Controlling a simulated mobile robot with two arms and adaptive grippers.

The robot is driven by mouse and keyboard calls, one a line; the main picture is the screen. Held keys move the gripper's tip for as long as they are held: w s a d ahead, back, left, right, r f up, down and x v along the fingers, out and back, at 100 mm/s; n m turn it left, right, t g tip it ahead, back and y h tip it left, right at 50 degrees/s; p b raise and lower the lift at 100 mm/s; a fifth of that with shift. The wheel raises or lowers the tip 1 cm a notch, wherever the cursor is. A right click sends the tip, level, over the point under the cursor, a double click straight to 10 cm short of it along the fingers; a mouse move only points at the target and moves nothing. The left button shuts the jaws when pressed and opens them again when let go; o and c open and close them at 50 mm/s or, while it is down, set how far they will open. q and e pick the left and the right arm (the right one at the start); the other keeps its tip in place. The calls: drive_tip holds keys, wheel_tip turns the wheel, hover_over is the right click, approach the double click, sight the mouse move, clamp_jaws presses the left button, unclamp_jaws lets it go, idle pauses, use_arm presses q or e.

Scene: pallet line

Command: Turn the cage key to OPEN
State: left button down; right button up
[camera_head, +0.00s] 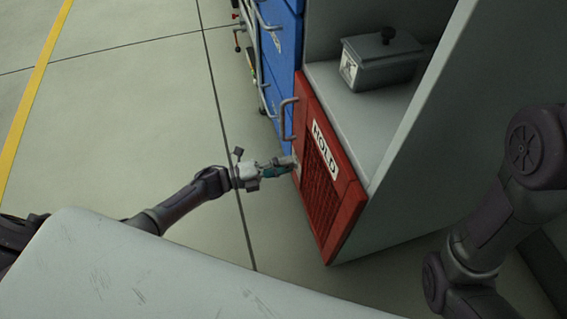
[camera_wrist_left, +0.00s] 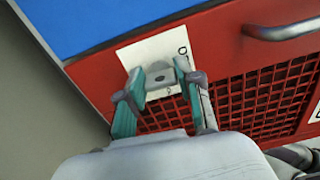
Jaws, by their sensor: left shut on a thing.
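In the left wrist view the key (camera_wrist_left: 159,78) is a small grey piece in front of a white plate (camera_wrist_left: 150,50) on the red door (camera_wrist_left: 225,45). My left gripper (camera_head: 290,164) reaches the door's left edge. In the left wrist view its teal-padded fingers (camera_wrist_left: 160,82) are on both sides of the key, shut on it. The fingers hide most of the plate's lettering. My right gripper is not in view.
A grey lidded box (camera_head: 382,62) with a black knob stands on the cabinet shelf above the door. Blue drawers (camera_head: 283,55) with metal handles are beside the cage. Open floor (camera_head: 130,120) lies to the left. A pale surface (camera_head: 150,275) fills the lower foreground.

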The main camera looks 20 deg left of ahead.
use_arm(q)
drive_tip(key=shift+n, duration=0.4)
drive_tip(key=c, duration=0.8)
unclamp_jaws()
drive_tip(key=shift+o, duration=0.2)
drive_tip(key=v, duration=1.2)
